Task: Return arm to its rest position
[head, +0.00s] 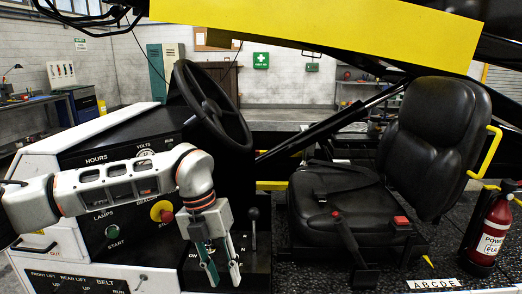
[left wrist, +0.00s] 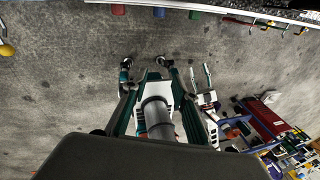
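My left arm reaches in from the left in the head view, across the front of the control panel. Its gripper (head: 223,278) points down in front of the console, left of the black gear lever (head: 253,222). The two fingers are apart with nothing seen between them. In the left wrist view the gripper (left wrist: 143,63) also shows its fingertips apart. Whether a fingertip touches the console cannot be told. My right gripper is in neither view.
Close around the arm are the steering wheel (head: 211,105), red stop button (head: 166,215) and green start button (head: 112,231). The black seat (head: 433,140) and fire extinguisher (head: 489,232) stand right. A yellow beam (head: 320,28) crosses above. Grey floor (left wrist: 60,100) fills much of the wrist view.

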